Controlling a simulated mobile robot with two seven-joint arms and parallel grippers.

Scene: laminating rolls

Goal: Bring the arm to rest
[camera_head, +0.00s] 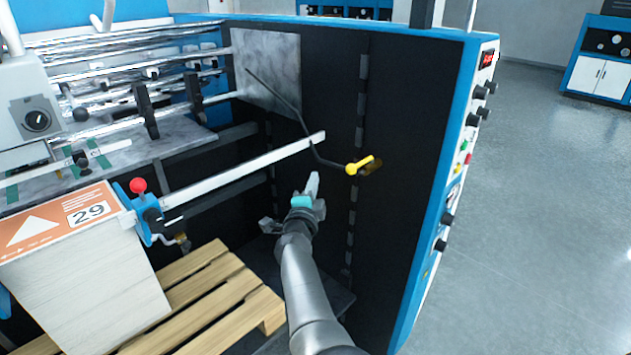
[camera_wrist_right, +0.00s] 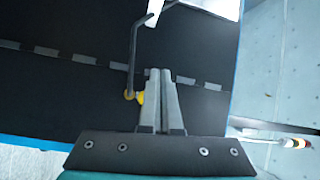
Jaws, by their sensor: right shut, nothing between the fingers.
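My right arm (camera_head: 305,275) reaches up from the bottom of the head view. Its gripper (camera_head: 313,183) is shut and empty, in front of the machine's dark side panel (camera_head: 400,110). In the right wrist view the two fingers (camera_wrist_right: 160,75) lie together with nothing between them. A bent dark lever (camera_head: 290,110) with a yellow handle (camera_head: 360,165) is on the panel, up and to the right of the gripper in the head view. In the wrist view the yellow part (camera_wrist_right: 138,97) shows just left of the fingers; I cannot tell if they touch. My left gripper is not seen.
A stack of sheets marked 29 (camera_head: 95,285) stands on a wooden pallet (camera_head: 235,290) at left. A red-knobbed blue clamp (camera_head: 145,210) and a pale bar (camera_head: 245,170) are near the arm. Blue-edged controls (camera_head: 470,150) stand at right, with open floor (camera_head: 540,220) beyond.

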